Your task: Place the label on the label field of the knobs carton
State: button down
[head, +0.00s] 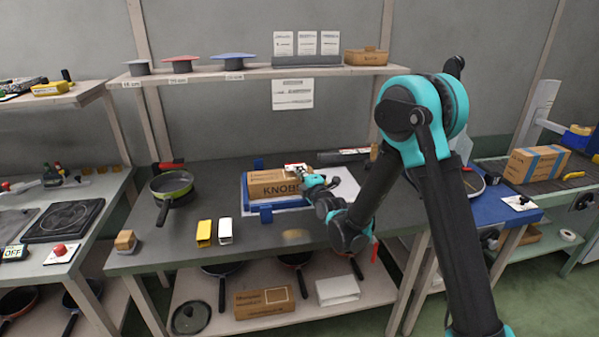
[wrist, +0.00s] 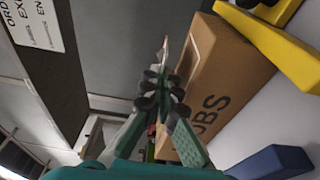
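The knobs carton (head: 268,187) is a brown box printed KNOBS, sitting in a blue-cornered fixture on the workbench. In the wrist view the carton (wrist: 228,80) is close at the right, with a pale outlined field (wrist: 197,50) on its narrow face beside the fingers. My gripper (head: 303,178) is at the carton's right end, just above its top. In the wrist view my gripper's fingertips (wrist: 161,88) are pinched together on the label (wrist: 166,47), a thin white piece seen almost edge-on, with some red. I cannot tell whether the label touches the carton.
A green pan (head: 172,186) stands left on the bench, with yellow (head: 204,233) and white (head: 225,231) blocks in front. A shelf (head: 260,73) with lids runs behind. Another carton (head: 535,164) lies on the conveyor at right. The bench's front left is fairly clear.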

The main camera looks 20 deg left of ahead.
jog(key=shift+f, duration=0.55)
jog(key=c, duration=2.3)
grip_release()
jog(key=o, duration=0.3)
jog(key=shift+r, duration=0.15)
